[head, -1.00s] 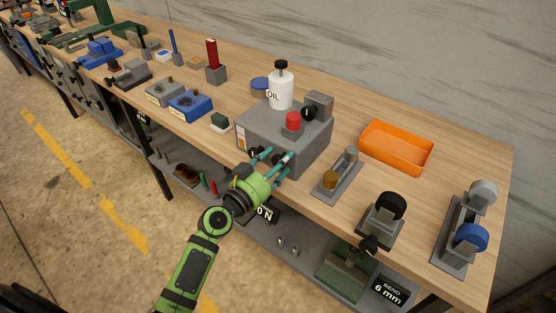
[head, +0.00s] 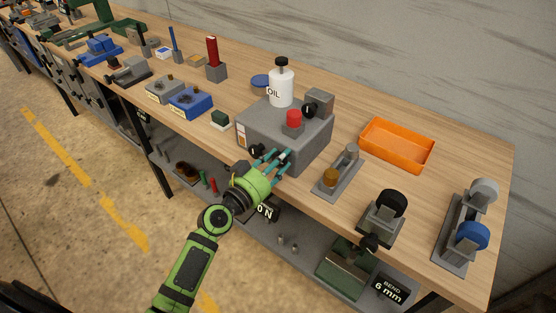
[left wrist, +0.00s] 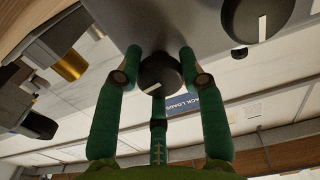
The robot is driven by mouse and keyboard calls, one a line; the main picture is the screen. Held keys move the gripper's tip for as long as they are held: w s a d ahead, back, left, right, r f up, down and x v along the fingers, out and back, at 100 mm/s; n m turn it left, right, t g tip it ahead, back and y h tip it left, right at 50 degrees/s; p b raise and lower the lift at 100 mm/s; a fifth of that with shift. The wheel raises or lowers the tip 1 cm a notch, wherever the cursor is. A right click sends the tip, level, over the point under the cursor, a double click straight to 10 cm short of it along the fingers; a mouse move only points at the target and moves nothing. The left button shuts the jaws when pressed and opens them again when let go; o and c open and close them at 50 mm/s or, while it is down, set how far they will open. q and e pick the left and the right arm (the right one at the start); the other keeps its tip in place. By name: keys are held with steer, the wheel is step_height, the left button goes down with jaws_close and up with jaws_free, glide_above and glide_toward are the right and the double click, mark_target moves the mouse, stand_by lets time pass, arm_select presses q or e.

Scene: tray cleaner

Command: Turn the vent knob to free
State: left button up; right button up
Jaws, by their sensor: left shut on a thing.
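The grey box (head: 262,122) stands at the bench's front edge, with a black knob (head: 256,150) bearing a white mark on its front face. This knob also shows at the upper right of the left wrist view (left wrist: 258,18). My left gripper (head: 278,157) is at the front face, right of that knob. In the left wrist view its green fingers are shut around a second front knob (left wrist: 160,74), black with a white pointer line. In the head view the fingers mostly hide this held knob. I cannot read which knob is the vent knob. My right gripper is not in view.
An orange tray (head: 392,158) and a small grey fixture (head: 336,180) stand to the right. A lower shelf lies under the bench.

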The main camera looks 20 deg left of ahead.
arm_select(q)
steer(key=n, duration=0.4)
steer(key=shift+w+r, duration=0.1)
steer(key=shift+r, duration=0.15)
steer(key=n, duration=0.4)
steer(key=shift+a, duration=0.1)
steer(key=n, duration=0.4)
steer(key=shift+n+p, duration=0.3)
steer(key=shift+a+n, duration=0.1)
steer(key=shift+n, duration=1.5)
steer(key=o, duration=1.2)
steer(key=shift+c, duration=0.2)
steer(key=shift+f, duration=0.1)
steer(key=shift+f, duration=0.1)
